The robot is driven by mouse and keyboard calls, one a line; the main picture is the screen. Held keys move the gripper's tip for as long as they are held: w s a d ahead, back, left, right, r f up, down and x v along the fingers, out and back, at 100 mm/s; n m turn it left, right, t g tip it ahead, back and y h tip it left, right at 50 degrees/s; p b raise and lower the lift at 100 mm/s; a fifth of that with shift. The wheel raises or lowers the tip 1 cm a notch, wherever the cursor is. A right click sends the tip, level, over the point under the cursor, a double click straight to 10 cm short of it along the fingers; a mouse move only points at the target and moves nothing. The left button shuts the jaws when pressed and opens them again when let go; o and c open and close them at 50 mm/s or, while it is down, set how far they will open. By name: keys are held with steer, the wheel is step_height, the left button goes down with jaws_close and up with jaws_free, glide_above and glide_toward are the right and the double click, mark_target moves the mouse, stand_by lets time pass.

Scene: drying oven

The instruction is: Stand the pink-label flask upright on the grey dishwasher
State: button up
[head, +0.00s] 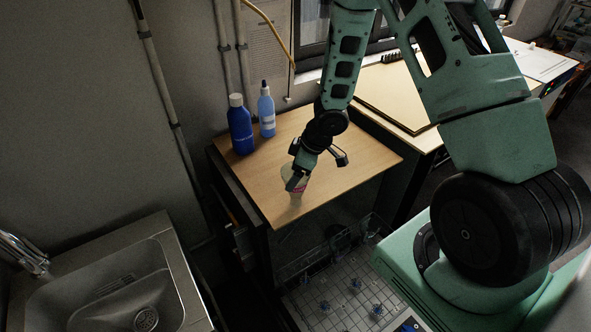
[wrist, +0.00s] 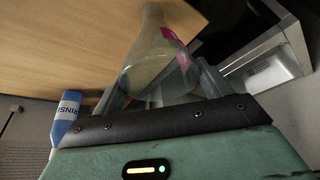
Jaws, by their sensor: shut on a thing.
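My gripper (head: 296,180) is shut on a clear conical flask (head: 298,184) with a pink label, over the front part of a wooden top. In the wrist view the flask (wrist: 155,62) sits between my fingers (wrist: 160,90). Its wide end is near my gripper and its narrow neck points away toward the wood, so it looks turned neck-down. I cannot tell whether it touches the wood. The wooden top (head: 340,170) lies over a dark unit with a wire rack (head: 340,285) low in front. Which part is the grey dishwasher is unclear.
A dark blue bottle (head: 240,130) and a light blue bottle (head: 267,112) stand at the wooden top's back left. A sink (head: 120,285) is at lower left. A pale desk (head: 405,95) stands behind right. The top's right side is clear.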

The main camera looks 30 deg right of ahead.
steer(key=shift+f, duration=0.35)
stand_by(0.6)
steer(key=o, duration=1.1)
steer(key=shift+c, duration=0.2)
steer(key=p+v, duration=0.8)
steer(key=v, duration=0.9)
steer(key=shift+r, duration=0.2)
steer(key=shift+s+d, duration=0.1)
